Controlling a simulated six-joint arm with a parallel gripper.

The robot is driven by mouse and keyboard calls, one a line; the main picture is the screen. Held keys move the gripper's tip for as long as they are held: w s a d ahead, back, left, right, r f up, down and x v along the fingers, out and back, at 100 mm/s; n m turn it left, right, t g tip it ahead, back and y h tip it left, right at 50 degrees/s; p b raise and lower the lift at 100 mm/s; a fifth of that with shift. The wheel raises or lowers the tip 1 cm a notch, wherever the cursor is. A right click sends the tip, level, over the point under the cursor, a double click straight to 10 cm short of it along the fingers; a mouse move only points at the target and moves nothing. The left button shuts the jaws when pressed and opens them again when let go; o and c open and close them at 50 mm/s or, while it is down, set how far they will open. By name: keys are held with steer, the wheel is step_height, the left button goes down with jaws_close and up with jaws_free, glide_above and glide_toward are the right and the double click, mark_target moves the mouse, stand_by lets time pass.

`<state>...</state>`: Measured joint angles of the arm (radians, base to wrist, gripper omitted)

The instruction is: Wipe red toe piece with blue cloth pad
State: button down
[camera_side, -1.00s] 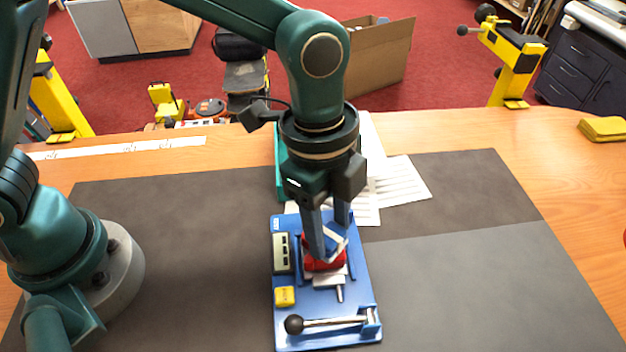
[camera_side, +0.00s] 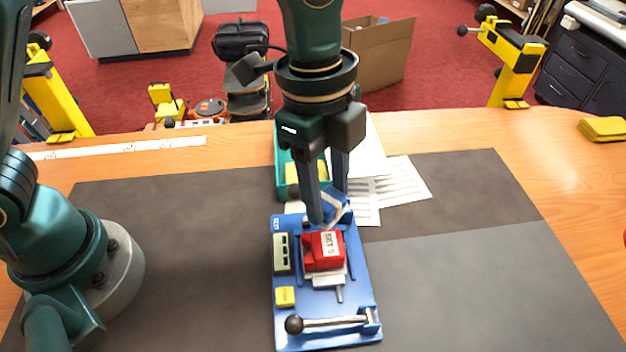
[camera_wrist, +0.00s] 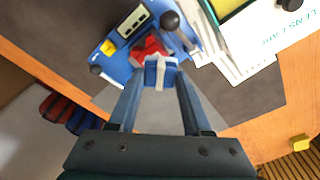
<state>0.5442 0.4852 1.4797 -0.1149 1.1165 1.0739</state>
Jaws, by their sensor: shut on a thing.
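The red toe piece (camera_side: 324,250) sits on the blue fixture plate (camera_side: 347,294) in the side view, its white label facing up. It also shows in the wrist view (camera_wrist: 148,45), partly hidden by the pad. My gripper (camera_side: 328,220) is just behind and above the red piece, shut on the blue cloth pad (camera_side: 336,206), which is tilted and has a pale band. In the wrist view the pad (camera_wrist: 160,72) sits between the two fingertips. The pad looks apart from the red piece in the side view.
The plate carries a black-knobbed lever (camera_side: 294,324), a yellow block (camera_side: 285,296) and a pale slotted block (camera_side: 281,253). A green tray (camera_side: 281,170) and white papers (camera_side: 402,182) lie behind. The dark mat (camera_side: 480,275) is clear to the right.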

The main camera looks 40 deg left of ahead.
steer(key=shift+r, duration=2.1)
steer(key=shift+s+a+f+n, duration=0.1)
steer(key=shift+a+f+n, duration=0.05)
steer(key=shift+n, duration=0.35)
steer(key=shift+s+a+f+n, duration=0.1)
steer(key=shift+a+n, duration=0.05)
steer(key=shift+n, duration=0.35)
steer(key=a+r+n+t+y, duration=0.1)
steer(key=a+r+n, duration=0.2)
steer(key=a+n, duration=1.3)
steer(key=a, duration=0.5)
steer(key=shift+w+a, duration=0.2)
steer(key=shift+a, duration=0.2)
steer(key=shift+r, duration=0.1)
